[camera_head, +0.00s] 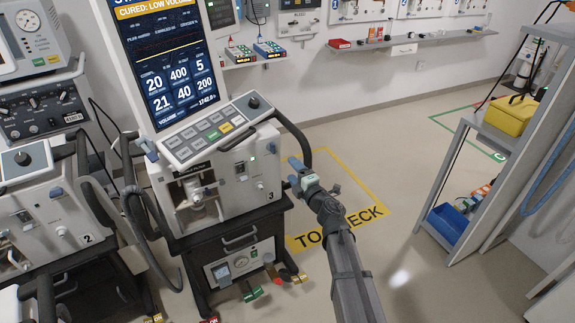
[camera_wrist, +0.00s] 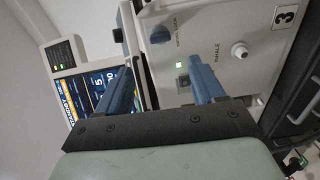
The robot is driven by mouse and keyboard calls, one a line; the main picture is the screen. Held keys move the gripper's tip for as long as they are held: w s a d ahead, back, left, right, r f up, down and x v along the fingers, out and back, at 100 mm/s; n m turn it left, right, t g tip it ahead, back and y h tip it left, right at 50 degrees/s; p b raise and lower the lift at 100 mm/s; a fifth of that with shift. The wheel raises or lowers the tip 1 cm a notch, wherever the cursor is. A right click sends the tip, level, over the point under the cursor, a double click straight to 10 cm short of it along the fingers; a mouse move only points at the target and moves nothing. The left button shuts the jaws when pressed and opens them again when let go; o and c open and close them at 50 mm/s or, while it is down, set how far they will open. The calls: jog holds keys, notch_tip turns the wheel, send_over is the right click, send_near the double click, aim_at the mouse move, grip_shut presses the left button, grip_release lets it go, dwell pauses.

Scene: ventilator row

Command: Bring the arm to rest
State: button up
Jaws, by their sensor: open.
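My gripper (camera_head: 294,173) is to the right of ventilator 3 (camera_head: 240,172), close to its right side and handle. Its two blue fingers are apart and nothing shows between them. In the wrist view my gripper (camera_wrist: 160,55) points at the front panel of ventilator 3 (camera_wrist: 215,25), with the INHALE port, a blue knob and a lit green light in front of it. I cannot tell the exact gap between the fingertips and the panel.
The ventilator's screen (camera_head: 172,62) reads "CURED: LOW VOLUME". Ventilator 2 (camera_head: 45,225) stands at the left. A grey shelf unit (camera_head: 470,185) with a yellow case (camera_head: 508,115) and blue bin (camera_head: 448,222) stands right. The floor between is clear, with a yellow "TO CHECK" marking (camera_head: 365,222).

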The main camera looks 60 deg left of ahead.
jog(key=shift+d, duration=0.35)
dwell(0.4)
